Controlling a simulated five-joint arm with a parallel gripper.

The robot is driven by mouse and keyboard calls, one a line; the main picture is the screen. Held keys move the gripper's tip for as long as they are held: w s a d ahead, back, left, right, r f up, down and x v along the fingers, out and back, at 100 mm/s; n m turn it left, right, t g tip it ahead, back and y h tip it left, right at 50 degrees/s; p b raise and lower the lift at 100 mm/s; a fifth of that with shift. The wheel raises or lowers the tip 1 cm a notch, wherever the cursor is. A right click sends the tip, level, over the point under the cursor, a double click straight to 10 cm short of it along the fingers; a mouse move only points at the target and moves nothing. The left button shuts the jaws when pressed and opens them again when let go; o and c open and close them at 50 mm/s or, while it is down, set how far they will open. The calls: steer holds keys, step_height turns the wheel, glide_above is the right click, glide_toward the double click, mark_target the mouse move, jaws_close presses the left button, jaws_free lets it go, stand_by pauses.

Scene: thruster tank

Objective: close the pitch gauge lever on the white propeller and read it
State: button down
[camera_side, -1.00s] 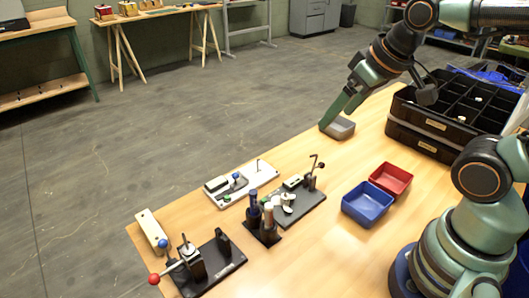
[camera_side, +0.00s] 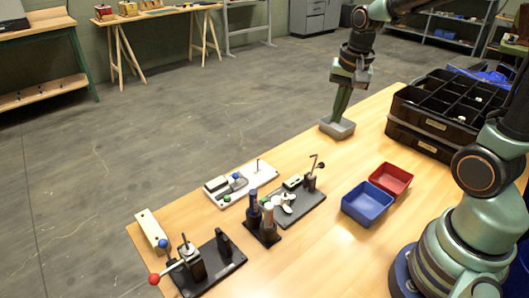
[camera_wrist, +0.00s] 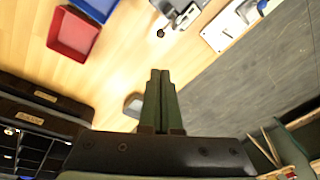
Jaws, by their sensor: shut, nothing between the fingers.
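The white propeller (camera_side: 285,203) is on a dark plate fixture (camera_side: 311,203) in the middle of the bench. A thin upright lever with a dark knob (camera_side: 315,164) stands at the fixture's far end. I cannot read any scale at this size. My gripper (camera_side: 338,114) is shut and empty, pointing down at the far edge of the bench, well away from the propeller. In the wrist view my gripper's fingers (camera_wrist: 160,73) are pressed together, and part of the fixture shows at the top edge.
A grey tray (camera_side: 342,131) is directly below my fingers; contact is unclear. A blue bin (camera_side: 367,205), a red bin (camera_side: 393,180) and a black divided crate (camera_side: 424,138) stand to the right. A white plate fixture (camera_side: 261,172) and a red-knobbed clamp (camera_side: 205,272) are left.

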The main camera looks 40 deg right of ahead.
mark_target(315, 166)
steer(key=d+f+m, duration=0.1)
steer(key=f, duration=0.4)
steer(key=w+d+f+m+g, duration=0.1)
steer(key=d+f+m, duration=0.1)
steer(key=f, duration=0.3)
steer(key=w+d+f+m, duration=0.1)
steer(key=f+m, duration=0.1)
steer(key=f, duration=0.3)
steer(key=shift+d+f+g, duration=0.1)
steer(key=shift+d+g, duration=0.1)
steer(key=shift+g, duration=0.2)
steer(key=shift+a+f, duration=0.1)
steer(key=shift+a, duration=0.15)
steer(key=shift+s+a+r+y, duration=0.1)
steer(key=shift+a+r, duration=0.15)
steer(key=shift+a, duration=0.3)
steer(key=shift+s+a+r+y, duration=0.1)
steer(key=shift+s+a+r, duration=0.1)
steer(key=shift+a, duration=0.3)
steer(key=shift+s+a+r+y, duration=0.1)
steer(key=shift+a+r, duration=0.15)
steer(key=shift+a, duration=0.3)
